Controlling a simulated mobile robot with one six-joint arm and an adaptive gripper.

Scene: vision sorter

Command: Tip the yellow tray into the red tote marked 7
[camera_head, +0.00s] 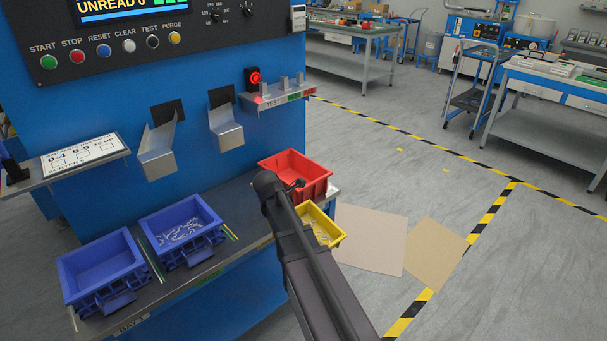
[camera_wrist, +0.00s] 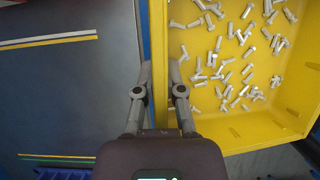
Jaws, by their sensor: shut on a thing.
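The yellow tray (camera_head: 336,238) stands at the right end of the machine's ledge, partly hidden behind my arm. The wrist view shows the tray (camera_wrist: 250,130) with many loose grey bolts (camera_wrist: 235,85) lying in it. My gripper (camera_wrist: 159,95) is shut on the tray's left wall, one finger outside and one inside. In the head view the fingers are hidden by my arm. The red tote (camera_head: 296,172) sits just behind the yellow tray and looks empty where I see into it. No number is readable on it.
Two blue totes stand left on the ledge: one empty (camera_head: 98,262), one holding small metal parts (camera_head: 181,222). Two metal chutes (camera_head: 160,155) (camera_head: 226,130) and a small shelf (camera_head: 278,97) with a red light (camera_head: 254,78) jut above. The floor to the right is open, with flat cardboard (camera_head: 370,240).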

